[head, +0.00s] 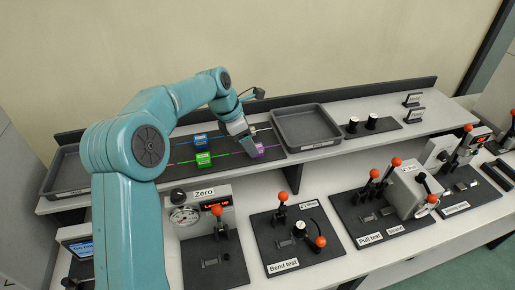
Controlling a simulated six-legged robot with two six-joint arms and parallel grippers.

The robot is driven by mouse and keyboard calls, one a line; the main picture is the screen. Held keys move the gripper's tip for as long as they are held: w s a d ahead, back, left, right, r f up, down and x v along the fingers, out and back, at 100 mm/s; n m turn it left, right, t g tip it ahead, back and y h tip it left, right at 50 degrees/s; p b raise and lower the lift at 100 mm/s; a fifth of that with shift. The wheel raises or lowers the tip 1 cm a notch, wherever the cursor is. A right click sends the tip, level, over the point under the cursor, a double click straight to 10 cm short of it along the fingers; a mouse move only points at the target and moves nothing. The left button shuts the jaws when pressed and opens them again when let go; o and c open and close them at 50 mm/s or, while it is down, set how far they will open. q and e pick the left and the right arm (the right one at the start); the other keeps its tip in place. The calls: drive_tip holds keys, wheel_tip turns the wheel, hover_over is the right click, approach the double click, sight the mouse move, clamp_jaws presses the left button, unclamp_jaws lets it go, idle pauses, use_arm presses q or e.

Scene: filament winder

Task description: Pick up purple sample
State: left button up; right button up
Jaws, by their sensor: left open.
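The purple sample (261,151) is on the dark mat (184,171) on the upper shelf, partly hidden by my left gripper. My left gripper (251,149) is open and low over the mat, right at the purple sample's left side. I cannot tell whether the fingers touch it or stand around it. A blue sample (200,141) and a green sample (203,160) lie on the same mat, left of the gripper. My right gripper is not in view.
A grey tray (308,143) stands just right of the purple sample. Another tray (65,182) is at the shelf's left end. Below are the Zero device (203,209), the Bend test (285,262) and the Pull test (367,240), with upright orange-knobbed levers.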

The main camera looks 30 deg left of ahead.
use_arm(q)
drive_tip(key=shift+d+f, duration=0.35)
drive_tip(key=shift+f, duration=0.15)
drive_tip(key=shift+s+f, duration=0.1)
drive_tip(key=shift+f, duration=0.25)
drive_tip(key=shift+a+f, duration=0.15)
drive_tip(key=shift+f, duration=0.1)
drive_tip(key=shift+w+a+f, duration=0.15)
drive_tip(key=shift+w+f, duration=0.05)
drive_tip(key=shift+w, duration=0.15)
drive_tip(key=shift+d+r, duration=0.15)
drive_tip(key=shift+d, duration=0.2)
drive_tip(key=c, duration=0.9)
drive_tip(key=shift+c, duration=0.8)
drive_tip(key=shift+a, duration=0.25)
drive_tip(key=shift+d+r, duration=0.15)
drive_tip(key=shift+r, duration=0.35)
wheel_tip(320, 180, up, 19)
drive_tip(key=p, duration=0.3)
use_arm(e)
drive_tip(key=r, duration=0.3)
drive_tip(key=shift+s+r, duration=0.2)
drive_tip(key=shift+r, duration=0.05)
